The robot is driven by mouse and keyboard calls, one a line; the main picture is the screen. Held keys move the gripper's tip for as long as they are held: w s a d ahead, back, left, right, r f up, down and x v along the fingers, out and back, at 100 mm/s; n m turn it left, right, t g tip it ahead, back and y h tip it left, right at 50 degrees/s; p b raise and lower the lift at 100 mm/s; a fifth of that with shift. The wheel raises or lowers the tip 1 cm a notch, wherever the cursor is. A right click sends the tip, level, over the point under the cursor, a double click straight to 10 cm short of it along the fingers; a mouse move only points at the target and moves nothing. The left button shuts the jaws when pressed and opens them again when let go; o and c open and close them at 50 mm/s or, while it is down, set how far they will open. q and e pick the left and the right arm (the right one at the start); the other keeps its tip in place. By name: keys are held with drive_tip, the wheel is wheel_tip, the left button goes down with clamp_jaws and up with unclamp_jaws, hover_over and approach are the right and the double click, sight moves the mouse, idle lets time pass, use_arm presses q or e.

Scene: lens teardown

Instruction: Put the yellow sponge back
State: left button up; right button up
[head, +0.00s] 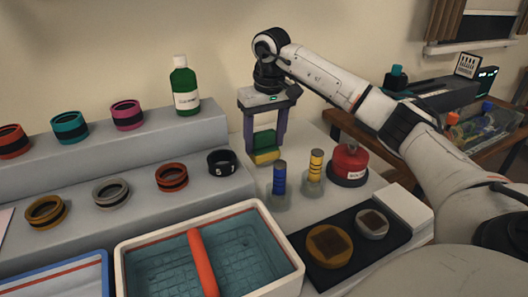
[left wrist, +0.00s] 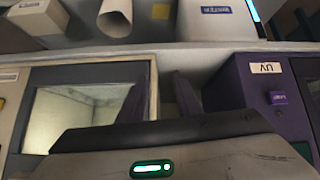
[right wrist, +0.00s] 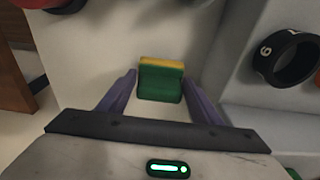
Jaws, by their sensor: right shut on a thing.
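The yellow sponge (head: 265,156) has a green layer. In the head view it sits low between the fingers of my right gripper (head: 265,137), over the white table behind the jars. In the right wrist view the sponge (right wrist: 160,82) is pinched between the fingertips of the right gripper (right wrist: 160,84), its green face toward the camera and its yellow strip on the far side. I cannot tell whether it touches the table. My left gripper (left wrist: 163,88) shows only in the left wrist view, with a gap between its fingers and nothing in it.
Blue and yellow cylinders in clear jars (head: 279,179) and a red bottle (head: 348,165) stand near the sponge. A grey stepped shelf (head: 110,167) with rings is left. A water basin (head: 140,262) and a black mat (head: 313,262) are in front. A purple UV box (left wrist: 250,85) faces the left wrist.

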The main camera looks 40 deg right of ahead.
sight(265, 147)
wheel_tip(265, 147, down, 3)
drive_tip(key=shift+f, duration=0.3)
drive_tip(key=o, duration=1)
drive_tip(key=shift+c, duration=0.2)
use_arm(q)
drive_tip(key=shift+w+r, duration=0.1)
drive_tip(key=shift+w, duration=0.4)
drive_tip(key=shift+s+r+p, duration=0.3)
drive_tip(key=shift+r+p, duration=0.15)
drive_tip(key=shift+p, duration=0.25)
use_arm(e)
wheel_tip(265, 147, up, 12)
drive_tip(key=s, duration=0.1)
drive_tip(key=shift+s+a, duration=0.15)
drive_tip(key=shift+a, duration=0.05)
use_arm(q)
drive_tip(key=shift+w+r, duration=0.2)
drive_tip(key=shift+w, duration=0.1)
